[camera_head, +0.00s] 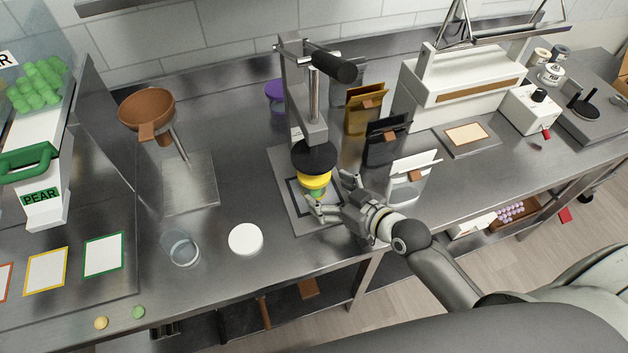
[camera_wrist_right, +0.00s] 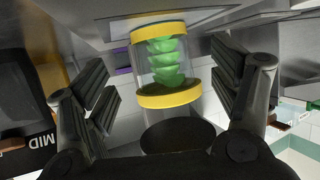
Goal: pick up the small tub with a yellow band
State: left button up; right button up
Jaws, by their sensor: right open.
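The small tub with a yellow band (camera_head: 314,181) stands on the plate of a hand press, under its black round disc (camera_head: 314,156). In the right wrist view the tub (camera_wrist_right: 168,96) is clear, with yellow at both ends and green gummies stacked inside. My right gripper (camera_head: 333,193) is open, with its fingers beside the tub. In the wrist view its fingers (camera_wrist_right: 163,88) are on either side of the tub, with gaps visible. I cannot see my left gripper.
Gold, black and white pouches (camera_head: 407,178) stand close to the right of the press. A white round lid (camera_head: 245,239) and a clear cup (camera_head: 181,249) lie to the left near the front edge. A brown funnel (camera_head: 146,107) on a stand is farther left.

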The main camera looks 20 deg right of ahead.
aim_at(322, 188)
jog(key=shift+w+a+f, duration=0.1)
jog(key=shift+w+a, duration=0.2)
jog(key=shift+w, duration=0.35)
jog(key=p+x, duration=0.2)
jog(key=x, duration=0.2)
jog(key=shift+a, duration=0.1)
jog(key=shift+w, duration=0.15)
jog(key=shift+c, duration=0.2)
jog(key=c, duration=1.3)
